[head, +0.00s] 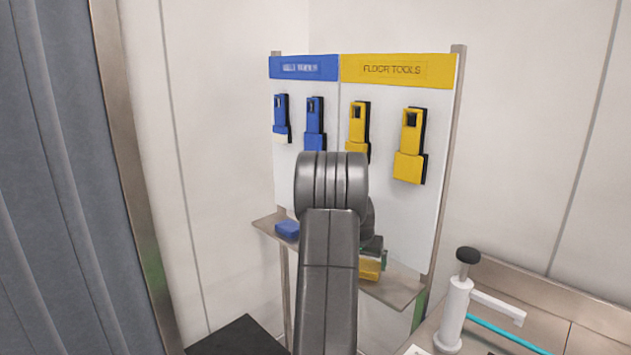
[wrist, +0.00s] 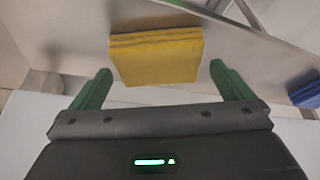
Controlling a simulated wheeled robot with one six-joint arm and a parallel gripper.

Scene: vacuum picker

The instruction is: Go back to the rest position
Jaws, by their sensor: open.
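My gripper (wrist: 155,88) shows in the wrist view with its two green fingers spread wide and nothing between them. A yellow block, like a stack of folded cloths (wrist: 156,56), lies on the grey shelf just beyond the fingertips, apart from them. In the head view my arm stands in front of the tool board and hides most of the gripper. The yellow cloths (head: 369,269) show partly beside the arm on the shelf.
The board (head: 440,130) carries blue and yellow tools on its face. Blue cloths (head: 287,229) lie on the shelf (head: 400,292) at the left. A grey curtain (head: 55,180) hangs at the left.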

